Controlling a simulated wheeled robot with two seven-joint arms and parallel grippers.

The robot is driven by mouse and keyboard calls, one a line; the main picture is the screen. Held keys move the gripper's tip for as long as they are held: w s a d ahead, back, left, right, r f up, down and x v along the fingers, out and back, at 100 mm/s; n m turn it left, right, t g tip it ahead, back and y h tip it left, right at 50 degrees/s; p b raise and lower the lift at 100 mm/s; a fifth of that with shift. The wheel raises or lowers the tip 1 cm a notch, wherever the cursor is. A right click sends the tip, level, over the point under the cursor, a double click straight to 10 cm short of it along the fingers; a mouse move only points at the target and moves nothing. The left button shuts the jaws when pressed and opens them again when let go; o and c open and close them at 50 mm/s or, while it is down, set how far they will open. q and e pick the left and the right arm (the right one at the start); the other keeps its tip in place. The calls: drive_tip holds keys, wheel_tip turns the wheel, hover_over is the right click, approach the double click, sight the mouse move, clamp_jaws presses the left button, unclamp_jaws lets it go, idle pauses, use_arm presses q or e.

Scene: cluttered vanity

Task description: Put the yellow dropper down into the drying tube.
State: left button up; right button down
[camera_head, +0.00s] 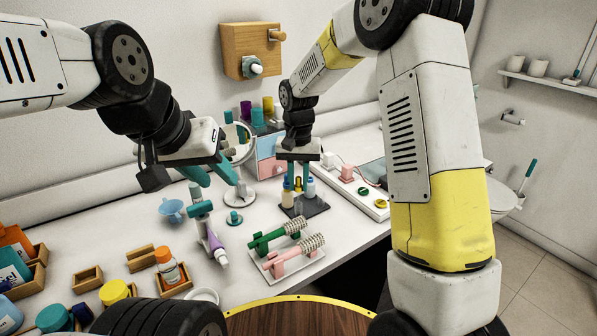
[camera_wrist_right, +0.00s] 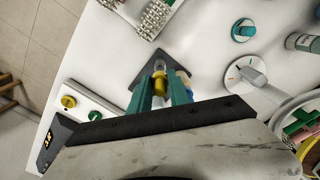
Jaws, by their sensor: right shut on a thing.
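The yellow dropper (camera_head: 298,183) is between the teal fingers of my right gripper (camera_head: 299,186), which is shut on it. The yellow dropper also shows between the fingers in the right wrist view (camera_wrist_right: 160,83). It is above a dark stand (camera_head: 317,209) that holds small bottles. I cannot make out the drying tube clearly; the fingers and bottles hide the middle of the stand. I cannot tell whether the dropper's lower end is inside anything. My left gripper (camera_head: 213,180) is open and empty, above the counter on the left.
A tray with green and pink brushes (camera_head: 290,262) lies in front. A round mirror (camera_head: 243,142) stands behind. A teal-and-purple item (camera_head: 216,246) stands below my left gripper.

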drive_tip(key=shift+f, duration=2.35)
idle(0.6)
drive_tip(key=c, duration=1.1)
unclamp_jaws()
drive_tip(key=shift+c, duration=0.2)
wheel_tip(320, 180, up, 7)
drive_tip(key=shift+r, duration=0.55)
drive_tip(key=s+d+r+t+y, duration=0.2)
drive_tip(key=s+d+r+t, duration=0.1)
drive_tip(key=s+d+r, duration=0.75)
drive_tip(key=s+d+r+t, duration=0.1)
drive_tip(key=s+d+r, duration=0.1)
drive_tip(key=s, duration=0.4)
drive_tip(key=s+d+r+n+t, duration=0.1)
drive_tip(key=s+r+t, duration=0.1)
drive_tip(key=s, duration=0.5)
drive_tip(key=shift+s+d, duration=0.25)
drive_tip(key=shift+d, duration=0.1)
